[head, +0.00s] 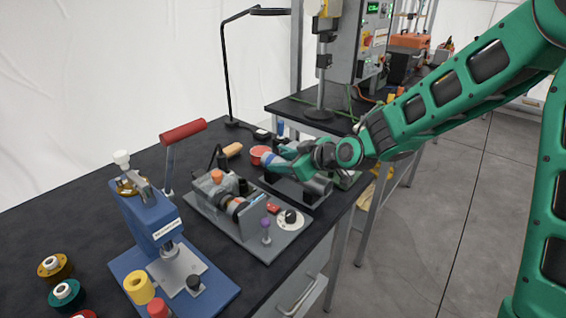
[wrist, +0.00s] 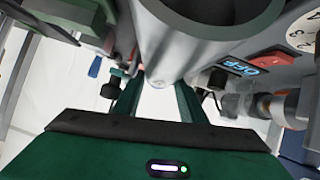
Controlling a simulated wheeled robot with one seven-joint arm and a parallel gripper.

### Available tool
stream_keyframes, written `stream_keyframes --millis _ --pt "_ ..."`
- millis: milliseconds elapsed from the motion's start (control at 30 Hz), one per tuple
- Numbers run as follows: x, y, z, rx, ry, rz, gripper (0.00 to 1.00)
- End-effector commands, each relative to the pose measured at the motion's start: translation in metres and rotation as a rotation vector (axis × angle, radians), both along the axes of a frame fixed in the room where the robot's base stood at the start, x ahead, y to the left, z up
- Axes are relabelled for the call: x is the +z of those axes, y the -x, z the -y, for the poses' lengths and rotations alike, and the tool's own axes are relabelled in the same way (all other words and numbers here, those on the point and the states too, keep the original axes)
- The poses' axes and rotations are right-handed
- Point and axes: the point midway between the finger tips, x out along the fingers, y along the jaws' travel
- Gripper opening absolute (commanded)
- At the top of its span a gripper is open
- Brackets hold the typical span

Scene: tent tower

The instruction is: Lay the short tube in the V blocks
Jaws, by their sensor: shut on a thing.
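My gripper (head: 283,167) is over the back part of the bench, at the end of my green arm. In the wrist view its two green fingers (wrist: 157,100) reach toward a grey hollow tube (wrist: 180,62), which fills the upper middle with its open end toward the camera. The gripper is shut on this tube. In the head view a grey cylindrical piece (head: 317,186) shows just below and right of the gripper, close to the bench's right edge; I cannot tell if it is the same tube.
A grey motor fixture (head: 275,244) with a dial and a red switch stands just in front of the gripper. A blue press (head: 150,225) with a red handle is nearer. A lamp (head: 228,80) and a red round container (head: 260,154) are behind.

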Motion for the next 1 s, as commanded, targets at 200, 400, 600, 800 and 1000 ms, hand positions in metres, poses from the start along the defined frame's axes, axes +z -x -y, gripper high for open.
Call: stream_keyframes --millis 200,400,600,800,1000 --pt "-0.002 0.0 0.0 0.0 -0.001 0.001 0.0" --pt "-0.002 0.0 0.0 0.0 -0.001 0.001 0.6" --pt "-0.002 -0.002 0.001 -0.003 0.001 0.002 0.6" --pt "-0.002 -0.002 0.004 -0.007 0.002 0.003 0.6" --pt "0.009 0.009 0.018 -0.012 0.004 0.007 0.6"
